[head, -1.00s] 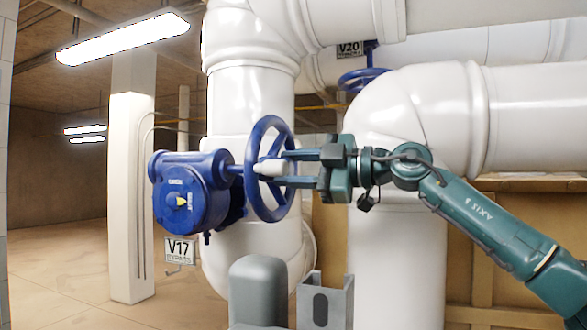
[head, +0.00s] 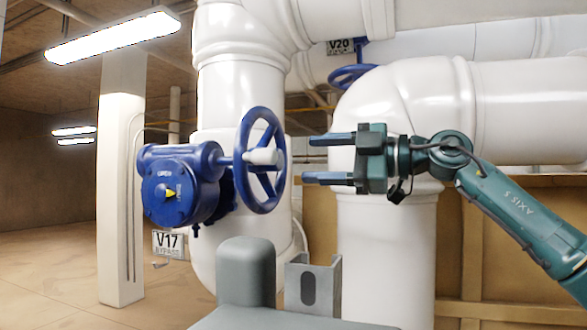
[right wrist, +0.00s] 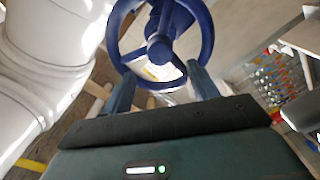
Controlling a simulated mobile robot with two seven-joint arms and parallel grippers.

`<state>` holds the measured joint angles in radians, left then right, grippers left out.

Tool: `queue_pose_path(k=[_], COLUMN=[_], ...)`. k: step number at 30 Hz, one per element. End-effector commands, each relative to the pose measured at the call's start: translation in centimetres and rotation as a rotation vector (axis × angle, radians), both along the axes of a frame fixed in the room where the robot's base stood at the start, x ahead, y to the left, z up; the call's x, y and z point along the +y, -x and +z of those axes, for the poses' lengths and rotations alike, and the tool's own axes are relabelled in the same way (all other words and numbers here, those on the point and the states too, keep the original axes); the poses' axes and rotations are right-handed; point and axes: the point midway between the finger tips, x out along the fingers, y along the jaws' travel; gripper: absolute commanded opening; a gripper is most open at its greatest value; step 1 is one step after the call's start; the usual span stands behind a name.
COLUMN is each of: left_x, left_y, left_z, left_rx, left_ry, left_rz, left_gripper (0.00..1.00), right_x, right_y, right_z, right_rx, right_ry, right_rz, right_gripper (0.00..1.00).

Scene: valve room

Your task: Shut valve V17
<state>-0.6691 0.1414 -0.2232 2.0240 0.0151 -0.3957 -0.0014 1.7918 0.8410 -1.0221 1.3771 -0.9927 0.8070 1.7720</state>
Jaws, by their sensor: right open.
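Valve V17 is a blue gearbox (head: 180,190) with a blue handwheel (head: 275,193) on its right side, in front of a white pipe. A pale stub (head: 262,156) sticks out from near the wheel's middle. A yellow pointer (head: 171,193) shows on the gearbox face; its exact setting is too small to tell. The V17 sign (head: 168,244) hangs below. My right gripper (head: 309,159) is open and empty, a short gap to the right of the wheel, its fingers pointing at it. In the right wrist view the handwheel (right wrist: 206,35) lies beyond the open fingers (right wrist: 162,78). My left gripper is not in view.
Large white pipes (head: 385,240) stand behind and to the right of my right gripper. Another blue handwheel (head: 352,76) with a V20 sign (head: 340,47) sits higher up at the back. A pale column (head: 120,200) stands at left, with open floor around it.

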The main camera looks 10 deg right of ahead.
Motion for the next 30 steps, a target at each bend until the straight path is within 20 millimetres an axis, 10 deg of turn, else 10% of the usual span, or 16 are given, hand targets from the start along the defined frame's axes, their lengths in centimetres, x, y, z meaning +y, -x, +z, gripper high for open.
queue_pose_path(k=[10,30], left_x=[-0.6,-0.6], left_y=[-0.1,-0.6], left_z=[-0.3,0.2], left_rx=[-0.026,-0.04], left_ry=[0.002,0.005], left_rz=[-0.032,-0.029], left_gripper=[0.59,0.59], right_x=[-4.7,-5.1], right_y=[3.2,3.5], right_z=[-0.1,0.0], right_rx=[0.0,0.001], right_ry=[0.0,0.0], right_rz=[-0.001,0.001], right_gripper=[0.59,0.59])
